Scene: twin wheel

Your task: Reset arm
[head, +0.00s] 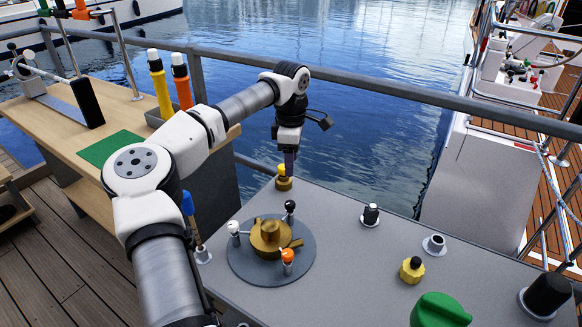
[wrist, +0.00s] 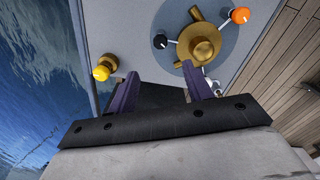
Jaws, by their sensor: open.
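My arm (head: 168,260) rises from the bottom of the head view, bends over the wooden bench and reaches to the far left end of the grey console. My gripper (wrist: 161,88) is open and empty in the wrist view, its two dark purple fingers apart. In the head view the gripper (head: 289,158) hangs pointing down, just above or behind a yellow-topped brass knob (head: 283,182); I cannot tell if they touch there. In the wrist view that knob (wrist: 104,67) lies left of the fingers, apart from them. The brass wheel hub (head: 269,238) with black, white and orange spoke knobs sits on a round grey plate.
The grey console top (head: 335,258) also carries a black knob (head: 371,214), a yellow knob (head: 412,269), a green knob (head: 440,310) and a black cylinder (head: 546,294). A metal railing (head: 400,92) runs behind it, with water beyond. A wooden bench (head: 60,125) stands left.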

